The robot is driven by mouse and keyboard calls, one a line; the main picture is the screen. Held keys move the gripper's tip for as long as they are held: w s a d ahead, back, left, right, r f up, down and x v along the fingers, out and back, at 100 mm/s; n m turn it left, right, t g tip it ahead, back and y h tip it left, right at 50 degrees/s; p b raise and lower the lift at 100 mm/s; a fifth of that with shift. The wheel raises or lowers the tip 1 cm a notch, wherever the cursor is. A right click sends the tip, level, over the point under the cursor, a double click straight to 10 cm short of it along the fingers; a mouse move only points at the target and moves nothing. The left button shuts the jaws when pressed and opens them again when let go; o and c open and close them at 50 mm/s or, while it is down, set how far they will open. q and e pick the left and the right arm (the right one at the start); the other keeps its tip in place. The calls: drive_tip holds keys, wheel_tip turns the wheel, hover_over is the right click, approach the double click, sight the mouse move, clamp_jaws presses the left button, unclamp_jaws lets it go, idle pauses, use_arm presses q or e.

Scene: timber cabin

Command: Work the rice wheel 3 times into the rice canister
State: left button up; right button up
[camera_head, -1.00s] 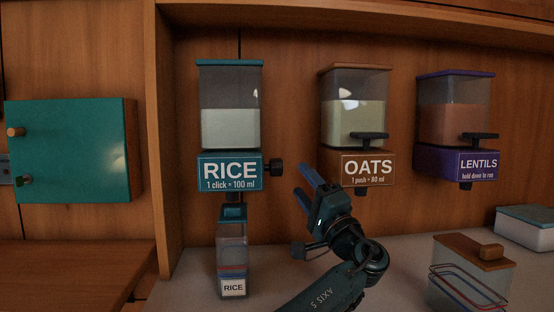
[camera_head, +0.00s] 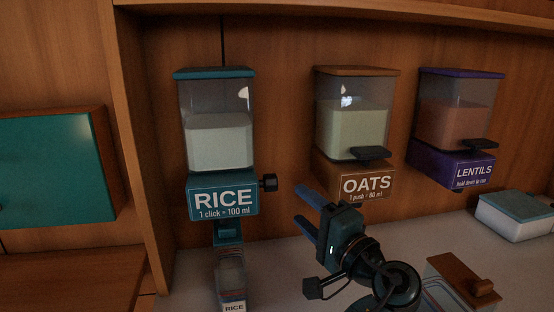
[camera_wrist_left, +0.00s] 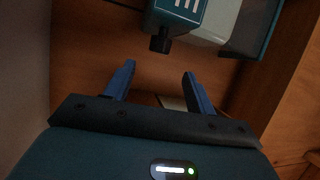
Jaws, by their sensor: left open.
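The rice dispenser (camera_head: 217,140) hangs on the back wall, with a teal RICE label and pale rice in its clear hopper. Its black rice wheel (camera_head: 269,183) sticks out on the right side of the base; it also shows in the left wrist view (camera_wrist_left: 160,41), ahead of the fingers. The clear rice canister (camera_head: 231,272) stands upright under the spout, its lower part cut off by the frame edge. My left gripper (camera_head: 307,208) is open and empty, to the right of and slightly below the wheel, apart from it. My right gripper is not in view.
The oats dispenser (camera_head: 352,122) and lentils dispenser (camera_head: 455,118) hang to the right, each with a black lever. A wood-lidded container (camera_head: 462,283) and a teal-lidded box (camera_head: 518,214) stand on the counter. A teal cabinet door (camera_head: 55,170) is at left.

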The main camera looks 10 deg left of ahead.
sight(268, 178)
use_arm(q)
drive_tip(key=p+x, duration=0.2)
drive_tip(key=x, duration=1)
drive_tip(key=shift+w+a+f, duration=0.1)
drive_tip(key=shift+w+a, duration=0.05)
drive_tip(key=shift+a, duration=0.15)
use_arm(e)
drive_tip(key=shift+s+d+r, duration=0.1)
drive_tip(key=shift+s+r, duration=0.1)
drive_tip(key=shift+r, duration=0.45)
use_arm(q)
drive_tip(key=shift+c, duration=0.5)
